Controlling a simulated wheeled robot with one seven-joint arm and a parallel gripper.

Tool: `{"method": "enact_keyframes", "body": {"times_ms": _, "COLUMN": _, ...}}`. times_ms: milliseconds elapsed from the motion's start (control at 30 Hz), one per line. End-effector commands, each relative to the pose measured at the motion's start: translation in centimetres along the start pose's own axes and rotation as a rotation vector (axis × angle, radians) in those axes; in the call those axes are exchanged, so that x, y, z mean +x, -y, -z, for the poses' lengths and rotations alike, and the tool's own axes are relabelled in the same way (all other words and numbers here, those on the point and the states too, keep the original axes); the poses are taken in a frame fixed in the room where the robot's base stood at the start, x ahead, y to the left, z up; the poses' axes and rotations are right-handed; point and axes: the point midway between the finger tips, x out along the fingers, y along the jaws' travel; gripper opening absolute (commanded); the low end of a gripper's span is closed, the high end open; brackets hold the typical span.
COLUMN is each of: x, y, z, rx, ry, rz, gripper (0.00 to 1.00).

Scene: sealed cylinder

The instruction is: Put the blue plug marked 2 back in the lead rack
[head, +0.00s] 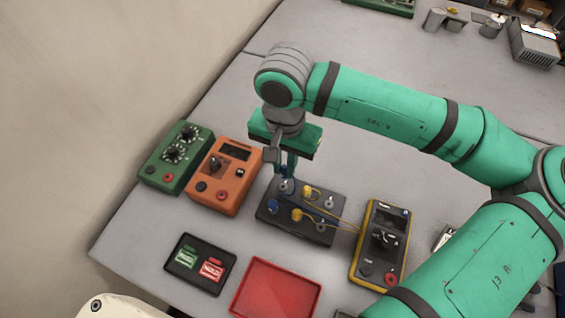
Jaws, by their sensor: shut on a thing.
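A black block (310,233) with grey round posts stands on the table below my gripper; I cannot tell whether it is the lead rack. My gripper (286,179) points down over its far left corner, shut on a small blue plug (285,187) that is mostly hidden by the fingers. I cannot tell whether this plug is seated or just above the block. Another blue piece (272,205) shows at the block's left side. No mark 2 can be read. Two yellow plugs (307,190) (296,215) sit on the block, with thin yellow leads running right.
An orange meter (225,190) and a green dial box (175,158) stand left. A yellow-edged meter (365,262) stands right. A black tray (183,272) with green and red tags and an empty red tray (275,290) lie in front.

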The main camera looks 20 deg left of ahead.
Motion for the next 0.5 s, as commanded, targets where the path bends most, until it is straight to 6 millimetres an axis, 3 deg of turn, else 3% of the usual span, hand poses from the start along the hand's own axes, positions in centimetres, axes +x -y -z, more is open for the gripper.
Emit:
{"method": "enact_keyframes", "body": {"times_ms": 267, "x": 0.3, "y": 0.3, "z": -0.1, "rx": -0.006, "ry": 0.001, "rz": 0.000, "gripper": 0.00}}
{"method": "enact_keyframes", "body": {"times_ms": 500, "x": 1.9, "y": 0.4, "z": -0.1, "rx": -0.007, "ry": 0.001, "rz": 0.000, "gripper": 0.00}}
